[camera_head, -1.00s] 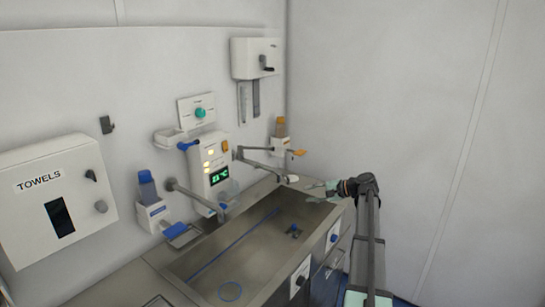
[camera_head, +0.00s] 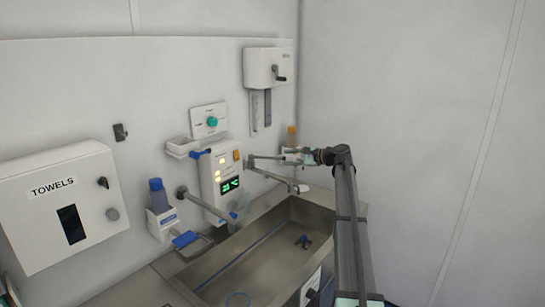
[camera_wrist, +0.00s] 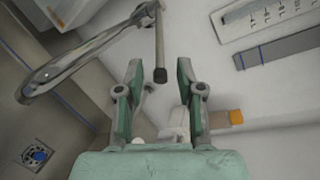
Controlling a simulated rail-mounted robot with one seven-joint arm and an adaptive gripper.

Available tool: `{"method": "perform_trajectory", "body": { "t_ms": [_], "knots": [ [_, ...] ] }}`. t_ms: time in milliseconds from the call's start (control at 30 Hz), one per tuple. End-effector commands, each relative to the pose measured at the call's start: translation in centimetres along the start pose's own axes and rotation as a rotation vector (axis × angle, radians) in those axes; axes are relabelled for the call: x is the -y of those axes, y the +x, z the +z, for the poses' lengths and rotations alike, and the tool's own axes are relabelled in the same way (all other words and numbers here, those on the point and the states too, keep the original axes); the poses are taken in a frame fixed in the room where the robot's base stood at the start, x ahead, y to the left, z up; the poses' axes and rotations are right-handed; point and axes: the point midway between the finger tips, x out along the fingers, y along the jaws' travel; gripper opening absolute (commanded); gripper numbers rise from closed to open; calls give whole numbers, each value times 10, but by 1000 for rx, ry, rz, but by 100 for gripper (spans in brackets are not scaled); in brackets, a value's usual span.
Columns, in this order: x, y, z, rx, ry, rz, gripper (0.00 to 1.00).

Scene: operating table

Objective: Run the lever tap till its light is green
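The lever tap (camera_head: 270,173) sticks out from the wall unit over the sink, with a long lever above its spout. In the wrist view its metal spout (camera_wrist: 75,65) crosses the upper left, and the dark-tipped lever (camera_wrist: 160,45) points down toward the gap between my fingers. My gripper (camera_wrist: 158,72) is open and empty, close to the lever's tip; contact cannot be told. In the head view my gripper (camera_head: 304,156) is right of the tap. The wall unit (camera_head: 210,182) shows pale yellow lights and a green display (camera_head: 230,185); which light belongs to the lever tap is unclear.
The steel sink (camera_head: 225,265) lies below. A second spout (camera_head: 205,206) stands left of the unit. The towel box (camera_head: 60,205) is far left. The right wall is bare.

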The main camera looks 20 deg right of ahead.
Motion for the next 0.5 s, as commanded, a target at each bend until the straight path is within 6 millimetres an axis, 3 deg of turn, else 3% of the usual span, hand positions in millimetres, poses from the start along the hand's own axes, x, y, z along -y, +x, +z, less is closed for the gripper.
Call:
{"method": "perform_trajectory", "body": {
  "t_ms": [200,500],
  "knots": [
    [2,44,1,2,1,2,37],
    [1,78,0,0,-1,1,37]
  ]
}}
